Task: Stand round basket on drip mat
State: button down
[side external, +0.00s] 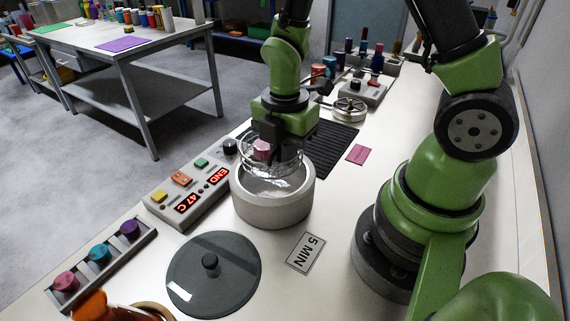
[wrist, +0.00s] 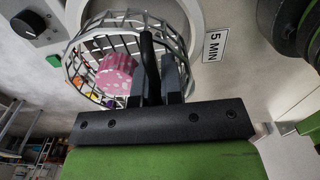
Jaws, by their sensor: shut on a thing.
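The round basket (side external: 271,158) is an open wire basket with a pink piece (side external: 262,150) inside. My gripper (side external: 271,138) is shut on its upright dark handle and holds it over the open mouth of the round grey drying oven (side external: 272,208). My gripper's fingers (wrist: 162,75) close around the handle there. The dark ribbed drip mat (side external: 338,136) lies flat behind the oven, partly hidden by my gripper.
The grey oven lid (side external: 213,275) lies on the bench in front. A control panel (side external: 188,190) reading END and 47 C stands left of the oven. A 5 MIN card (side external: 305,252) and a pink card (side external: 358,154) lie right. A round metal dish (side external: 349,108) stands behind the mat.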

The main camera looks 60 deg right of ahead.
jog(key=shift+w+d+r, duration=0.1)
jog(key=shift+r, duration=0.3)
jog(key=shift+w+d+r, duration=0.1)
jog(key=shift+w+d, duration=0.05)
jog(key=shift+d, duration=0.15)
jog(key=w+d, duration=0.3)
jog(key=d, duration=0.6)
send_over(315, 149)
notch_tip(315, 149, down, 10)
jog(key=shift+d+r, duration=0.1)
jog(key=shift+r, duration=0.1)
jog(key=shift+f, duration=0.35)
jog(key=c, duration=1.3)
grip_release()
jog(key=shift+f, duration=0.15)
jog(key=shift+o, duration=0.2)
